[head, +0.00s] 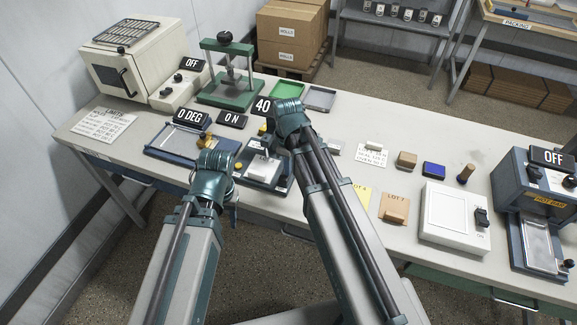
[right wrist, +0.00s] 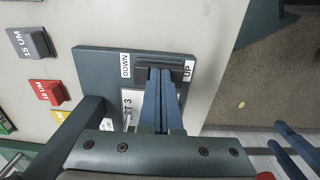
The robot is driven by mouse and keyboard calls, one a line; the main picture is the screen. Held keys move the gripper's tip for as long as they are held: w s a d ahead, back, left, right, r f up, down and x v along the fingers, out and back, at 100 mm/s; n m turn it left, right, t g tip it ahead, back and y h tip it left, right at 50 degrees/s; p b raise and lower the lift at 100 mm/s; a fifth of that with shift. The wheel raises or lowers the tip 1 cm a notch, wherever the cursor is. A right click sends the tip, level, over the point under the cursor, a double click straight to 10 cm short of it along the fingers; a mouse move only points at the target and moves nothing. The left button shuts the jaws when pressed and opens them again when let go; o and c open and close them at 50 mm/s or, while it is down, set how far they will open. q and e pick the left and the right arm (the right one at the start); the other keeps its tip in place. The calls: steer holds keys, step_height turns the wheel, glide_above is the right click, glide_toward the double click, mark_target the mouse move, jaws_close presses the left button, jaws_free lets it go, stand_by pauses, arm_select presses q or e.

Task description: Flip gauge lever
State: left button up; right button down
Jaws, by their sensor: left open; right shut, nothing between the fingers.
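The gauge is a dark blue-grey block (right wrist: 95,62) in the right wrist view, with white labels DOWN (right wrist: 125,65) and UP (right wrist: 188,71). A dark lever piece (right wrist: 150,64) lies between the labels; its exact setting is partly hidden by my fingers. My right gripper (right wrist: 160,75) is shut and empty, its fingertips at this piece; I cannot tell whether they touch. In the head view a device (head: 264,170) with a 40 display (head: 263,105) stands beside my right arm, whose fingertips are hidden. My left gripper (head: 212,160) is open near the blue tray device (head: 165,150).
Colored blocks, including a grey 15 UM block (right wrist: 35,42) and a red one (right wrist: 48,91), lie left of the gauge. The table edge is close on its right. A green press (head: 228,90) stands behind, and a white scale-like box (head: 453,215) to the right.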

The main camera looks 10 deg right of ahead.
step_height(320, 180, up, 14)
steer(key=p, duration=1.4)
